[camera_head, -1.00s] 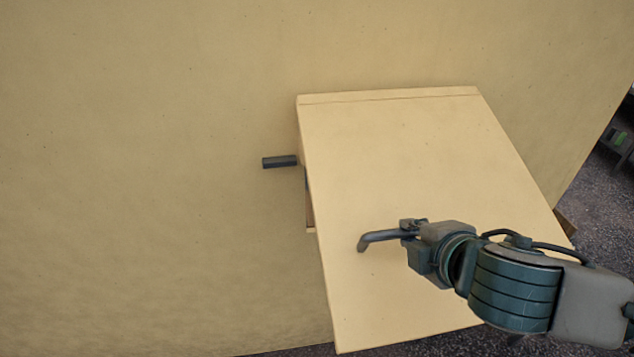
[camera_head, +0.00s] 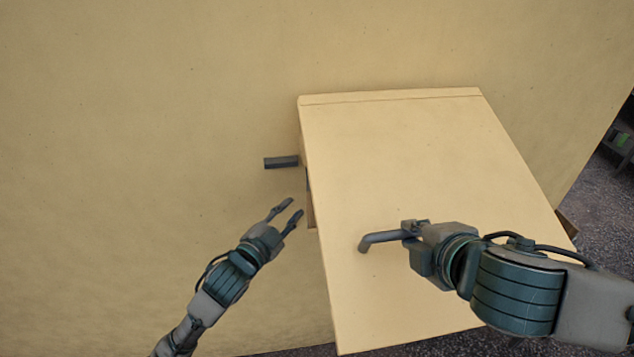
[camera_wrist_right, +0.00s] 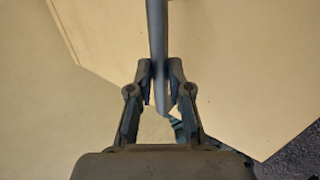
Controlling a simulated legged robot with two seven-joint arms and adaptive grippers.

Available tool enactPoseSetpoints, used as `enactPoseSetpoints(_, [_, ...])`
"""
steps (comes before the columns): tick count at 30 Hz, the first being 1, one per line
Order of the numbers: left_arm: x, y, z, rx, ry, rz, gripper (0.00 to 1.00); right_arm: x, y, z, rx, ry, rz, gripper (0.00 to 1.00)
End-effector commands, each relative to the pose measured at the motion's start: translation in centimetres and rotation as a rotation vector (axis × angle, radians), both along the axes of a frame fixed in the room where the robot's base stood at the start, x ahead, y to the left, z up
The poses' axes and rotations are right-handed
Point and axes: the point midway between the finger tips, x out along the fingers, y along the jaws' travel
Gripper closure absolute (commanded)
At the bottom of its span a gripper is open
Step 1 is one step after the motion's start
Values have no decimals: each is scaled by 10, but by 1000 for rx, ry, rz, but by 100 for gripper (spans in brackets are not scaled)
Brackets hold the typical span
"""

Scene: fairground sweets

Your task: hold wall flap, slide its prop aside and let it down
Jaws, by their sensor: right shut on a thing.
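The wall flap (camera_head: 410,170) is a pale yellow panel, raised and sloping out from the wall along its top edge. A grey bent handle (camera_head: 380,239) sits on its face. My right gripper (camera_head: 411,231) is shut on this handle; in the right wrist view the handle (camera_wrist_right: 157,35) runs between the right gripper's fingers (camera_wrist_right: 160,75). The prop, a dark grey bar (camera_head: 281,162), sticks out left of the flap's upper left edge; the rest of it is hidden behind the flap. My left gripper (camera_head: 286,212) is open and empty, below the bar and left of the flap's edge.
The yellow wall (camera_head: 130,130) fills the background and is clear left of the flap. An opening partly shows behind the flap's left edge. Dark speckled ground (camera_head: 605,215) and a dark shelf (camera_head: 622,135) show at the right.

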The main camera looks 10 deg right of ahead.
Motion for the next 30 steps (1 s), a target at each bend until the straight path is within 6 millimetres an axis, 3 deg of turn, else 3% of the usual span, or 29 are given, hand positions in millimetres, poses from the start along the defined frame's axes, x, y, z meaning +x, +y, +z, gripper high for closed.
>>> enactPoseSetpoints(5, [2, -12, 10, 8, -22, -15, 73, 1, 0, 2, 0, -6, -1, 100])
enactPoseSetpoints(18, [69, -66, 9, 8, -19, -13, 73, 0, 0, 2, 0, -6, -1, 100])
enactPoseSetpoints(24, [83, -77, 9, 8, -20, -13, 73, 0, 0, 2, 0, -6, -1, 100])
enactPoseSetpoints(30, [85, -79, 9, 8, -21, -13, 73, 0, -1, 2, 0, -6, -1, 100])
